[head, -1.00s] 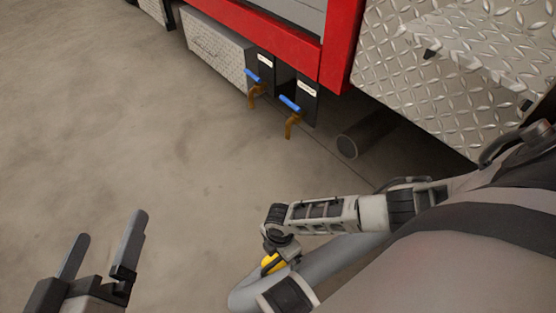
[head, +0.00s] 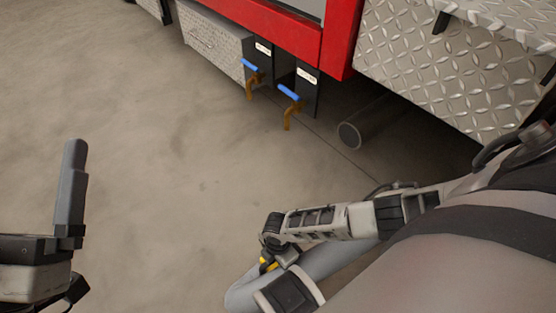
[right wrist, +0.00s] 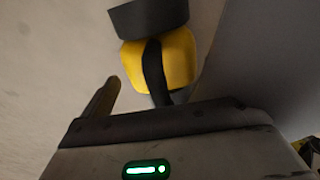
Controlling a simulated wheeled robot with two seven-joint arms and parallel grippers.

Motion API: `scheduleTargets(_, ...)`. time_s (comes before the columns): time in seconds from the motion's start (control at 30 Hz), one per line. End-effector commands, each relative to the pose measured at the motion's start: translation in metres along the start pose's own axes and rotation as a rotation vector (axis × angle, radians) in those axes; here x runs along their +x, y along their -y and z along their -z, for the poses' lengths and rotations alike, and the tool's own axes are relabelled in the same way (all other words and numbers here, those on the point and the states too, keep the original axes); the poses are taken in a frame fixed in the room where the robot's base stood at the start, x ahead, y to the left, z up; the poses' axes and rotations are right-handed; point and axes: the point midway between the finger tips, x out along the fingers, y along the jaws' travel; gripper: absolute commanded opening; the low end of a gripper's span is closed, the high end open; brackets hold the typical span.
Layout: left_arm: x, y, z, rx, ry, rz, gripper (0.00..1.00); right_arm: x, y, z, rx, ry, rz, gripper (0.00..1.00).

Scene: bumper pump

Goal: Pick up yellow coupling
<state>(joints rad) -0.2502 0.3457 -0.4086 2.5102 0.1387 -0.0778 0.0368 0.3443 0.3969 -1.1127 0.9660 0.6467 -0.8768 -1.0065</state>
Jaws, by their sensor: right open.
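The yellow coupling (right wrist: 184,62) is near the top of the right wrist view, with a dark band at its upper end. In the head view only a small yellow part (head: 264,263) shows beneath my right gripper. My right gripper (right wrist: 133,68) is open. One dark finger lies across the front of the coupling in the wrist view, and the other stands off to its left. I cannot tell whether the finger touches it. My left gripper (head: 70,190) is at the lower left, over bare floor and away from the coupling. One finger shows clearly.
A grey hose (head: 240,296) curves beside the coupling. A red vehicle (head: 338,45) with diamond-plate panels stands at the top right. Two blue-handled brass valves (head: 289,93) and a dark pipe end (head: 349,136) project below it. The concrete floor at left is clear.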

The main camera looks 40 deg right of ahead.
Motion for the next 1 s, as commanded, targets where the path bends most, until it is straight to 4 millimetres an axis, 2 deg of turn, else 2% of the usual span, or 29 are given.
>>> scheduleTargets(0.03,0.000,0.000,0.000,-0.001,0.001,0.000,1.00,0.000,0.000,0.000,0.000,0.000,0.000,1.00)
scheduleTargets(0.3,0.000,0.000,0.000,-0.002,0.002,0.001,1.00,0.000,0.000,0.000,0.000,0.000,0.000,0.25)
scheduleTargets(0.33,0.000,0.000,0.000,-0.003,0.002,0.001,1.00,-0.001,-0.001,0.000,0.001,-0.001,-0.003,0.20)
scheduleTargets(0.7,0.002,0.001,0.001,-0.026,0.026,0.002,1.00,-0.009,-0.001,0.000,0.001,0.000,-0.002,0.20)
scheduleTargets(0.87,-0.008,0.001,-0.023,-0.186,0.184,0.064,1.00,-0.028,-0.001,0.000,0.001,-0.001,-0.003,0.20)
scheduleTargets(1.0,-0.024,-0.007,-0.045,-0.373,0.358,0.113,1.00,-0.053,-0.001,0.000,-0.001,-0.001,-0.003,0.20)
